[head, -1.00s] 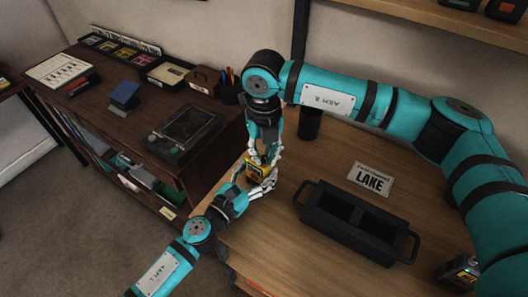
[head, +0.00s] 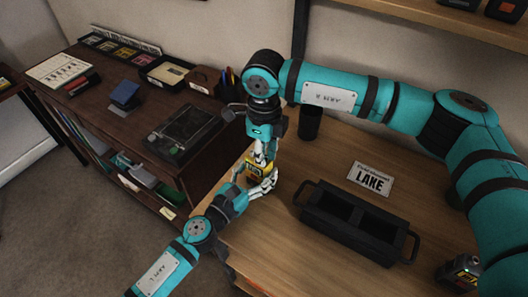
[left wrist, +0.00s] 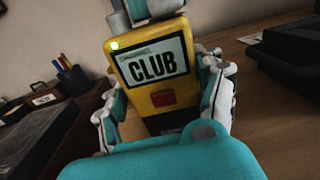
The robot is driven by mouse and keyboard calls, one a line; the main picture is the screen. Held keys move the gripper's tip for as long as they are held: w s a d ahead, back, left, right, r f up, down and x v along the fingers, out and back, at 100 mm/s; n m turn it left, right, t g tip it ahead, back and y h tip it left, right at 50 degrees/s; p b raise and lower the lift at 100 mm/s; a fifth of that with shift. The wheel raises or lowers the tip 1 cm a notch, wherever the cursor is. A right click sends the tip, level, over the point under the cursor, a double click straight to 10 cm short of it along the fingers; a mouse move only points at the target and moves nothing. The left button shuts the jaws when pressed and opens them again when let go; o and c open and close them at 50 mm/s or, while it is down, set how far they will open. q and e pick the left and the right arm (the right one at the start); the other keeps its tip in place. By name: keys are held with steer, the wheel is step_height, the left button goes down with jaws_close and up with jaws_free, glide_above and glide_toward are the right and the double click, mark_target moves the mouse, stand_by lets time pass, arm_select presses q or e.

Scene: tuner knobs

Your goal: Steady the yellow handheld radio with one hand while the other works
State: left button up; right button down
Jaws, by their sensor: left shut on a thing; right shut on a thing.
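The yellow handheld radio (head: 257,167) stands upright near the table's left edge, between my two grippers. In the left wrist view its front (left wrist: 158,75) shows a screen reading CLUB, a red button below it and a lit spot at its upper left corner. My left gripper (head: 262,184) is shut on the radio's lower body, with fingers on both sides. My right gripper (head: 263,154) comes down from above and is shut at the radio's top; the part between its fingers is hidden. A card (head: 370,180) on the table reads LAKE.
A black two-compartment tray with handles (head: 318,222) stands right of the radio. A dark cup (head: 310,123) is behind it. Another device (head: 460,271) sits at the lower right. A dark shelf unit (head: 95,118) with office items is at the left.

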steer(key=shift+n, duration=0.8)
steer(key=shift+w, duration=0.1)
steer(key=c, duration=1.3)
jaws_free()
steer(key=shift+o, duration=0.2)
step_height(320, 180, up, 12)
